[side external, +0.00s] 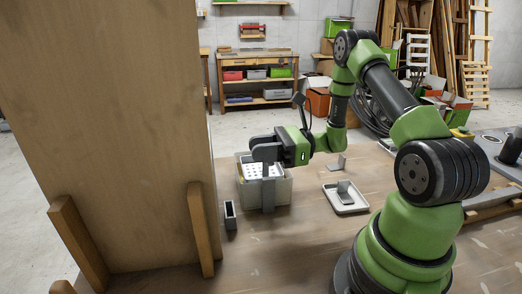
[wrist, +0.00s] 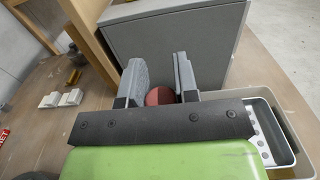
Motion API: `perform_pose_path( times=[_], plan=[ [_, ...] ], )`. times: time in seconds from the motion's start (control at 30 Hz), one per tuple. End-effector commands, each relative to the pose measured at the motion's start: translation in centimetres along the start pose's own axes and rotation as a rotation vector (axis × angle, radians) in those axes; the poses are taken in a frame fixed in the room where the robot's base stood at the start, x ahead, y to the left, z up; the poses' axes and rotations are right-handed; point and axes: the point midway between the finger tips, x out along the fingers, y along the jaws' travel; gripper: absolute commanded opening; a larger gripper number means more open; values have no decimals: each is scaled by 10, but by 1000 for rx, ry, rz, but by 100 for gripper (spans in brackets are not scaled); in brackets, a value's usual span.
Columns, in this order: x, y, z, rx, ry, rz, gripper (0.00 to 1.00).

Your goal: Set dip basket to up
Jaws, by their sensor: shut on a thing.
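My gripper (side external: 262,150) is at the upper left of a pale tub (side external: 282,190), level with its top. In the wrist view its two grey fingers (wrist: 159,78) stand on either side of a round, dull red knob (wrist: 158,96) and are shut on it. The knob cannot be made out in the side view. The white perforated dip basket (side external: 258,170) sits inside the tub, tilt unclear. Part of the basket (wrist: 262,128) also shows at the right of the wrist view, inside the tub rim (wrist: 291,112). A grey upright post (side external: 268,196) stands at the tub's front.
A tall wooden panel (side external: 110,110) on wooden feet stands close at the left. A small dark open box (side external: 230,214) is in front of the tub. A white tray (side external: 346,199) holding a grey piece lies to the right. The front middle of the table is clear.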

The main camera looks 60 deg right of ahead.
Motion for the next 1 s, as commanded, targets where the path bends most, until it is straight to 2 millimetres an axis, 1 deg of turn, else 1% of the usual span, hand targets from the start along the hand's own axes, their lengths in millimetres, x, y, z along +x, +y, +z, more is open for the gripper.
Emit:
perform_pose_path(
  times=[0.03, 0.1, 0.33, 0.37, 0.4, 0.47, 0.77, 0.87, 0.97, 1.0],
  plan=[
    [0, 0, 6, -3, 0, 0, 0],
    [0, 0, 11, -2, -1, -1, 0],
    [0, 0, 12, 0, -3, 0, 0],
    [0, 0, 12, 0, -4, 0, 31],
    [0, 0, 12, 0, -4, 0, 40],
    [0, 0, 12, 0, -3, 0, 54],
    [-1, 0, 11, 0, -1, -1, 54],
    [-9, -1, 11, 0, -1, -4, 54],
    [-25, -1, 11, 0, -1, -7, 54],
    [-33, -1, 11, 0, -2, -8, 54]
  ],
)
